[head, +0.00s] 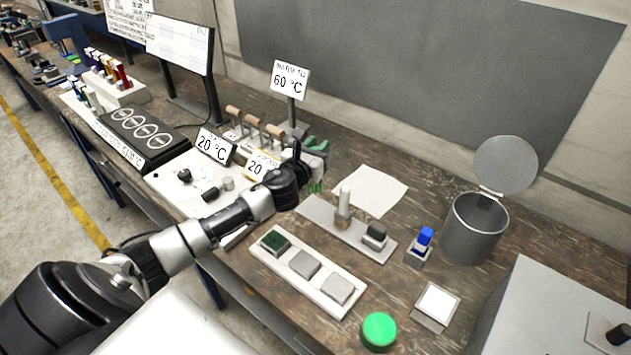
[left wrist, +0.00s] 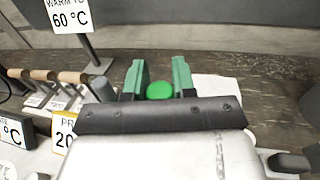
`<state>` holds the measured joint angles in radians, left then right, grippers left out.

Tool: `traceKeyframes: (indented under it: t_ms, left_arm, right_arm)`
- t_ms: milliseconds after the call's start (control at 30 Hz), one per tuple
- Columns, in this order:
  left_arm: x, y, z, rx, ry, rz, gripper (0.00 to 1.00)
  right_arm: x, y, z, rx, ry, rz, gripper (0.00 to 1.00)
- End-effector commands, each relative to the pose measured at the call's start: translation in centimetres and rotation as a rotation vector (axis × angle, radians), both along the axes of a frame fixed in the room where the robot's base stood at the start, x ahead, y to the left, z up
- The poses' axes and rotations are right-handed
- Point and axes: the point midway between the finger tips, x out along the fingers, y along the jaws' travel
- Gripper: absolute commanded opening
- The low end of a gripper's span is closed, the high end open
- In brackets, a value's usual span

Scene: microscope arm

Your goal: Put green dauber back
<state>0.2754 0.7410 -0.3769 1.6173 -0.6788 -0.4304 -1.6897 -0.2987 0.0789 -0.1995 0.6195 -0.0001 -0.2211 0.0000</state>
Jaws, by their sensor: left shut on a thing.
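My left gripper (head: 316,166) reaches in from the left over the workbench, beside the grey strip. In the left wrist view, the green dauber (left wrist: 160,91) shows as a bright green rounded top between the two green fingers of the left gripper (left wrist: 159,80), which is shut on it. In the head view the dauber is hard to tell from the green fingers. A grey strip (head: 318,212) right of the gripper bears a white-topped upright piece (head: 344,203) and a dark block (head: 375,234). My right gripper is not in view.
A white tray (head: 262,259) with a green pad (head: 275,241) and two grey squares lies in front. A blue-topped piece (head: 425,237), a green round button (head: 379,330) and an open grey bin (head: 474,232) stand to the right. A 60 °C sign (head: 289,79) stands behind.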

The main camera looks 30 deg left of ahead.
Motion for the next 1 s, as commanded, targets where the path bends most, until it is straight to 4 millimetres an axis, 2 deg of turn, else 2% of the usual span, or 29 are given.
traceKeyframes:
  t_ms: [33,167,267,433,600,933,967,1000]
  left_arm:
    - [0.0,0.0,-1.4,-0.005,0.001,0.002,0.02]
    - [0.0,0.0,-2.9,-0.003,-0.001,0.001,0.02]
    - [0.0,0.0,-3.7,-0.003,-0.001,0.001,0.02]
    - [0.0,0.0,-6.3,-0.004,0.0,0.002,0.02]
    - [0.0,0.1,-6.9,0.0,-0.002,0.001,0.02]
    - [0.0,0.1,-7.3,0.001,-0.002,0.0,0.02]
    - [0.0,0.1,-7.2,0.0,-0.001,0.0,0.3]
    - [0.0,0.1,-7.2,0.0,-0.001,0.0,0.36]
  right_arm:
    - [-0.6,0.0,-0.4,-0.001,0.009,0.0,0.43]
    - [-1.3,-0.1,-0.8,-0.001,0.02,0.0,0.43]
    - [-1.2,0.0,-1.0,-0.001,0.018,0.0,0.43]
    - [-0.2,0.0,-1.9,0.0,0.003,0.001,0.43]
    - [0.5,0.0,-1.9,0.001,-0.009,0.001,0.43]
    - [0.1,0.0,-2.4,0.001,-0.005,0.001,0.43]
    - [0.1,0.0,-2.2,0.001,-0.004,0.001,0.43]
    - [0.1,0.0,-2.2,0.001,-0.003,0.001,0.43]
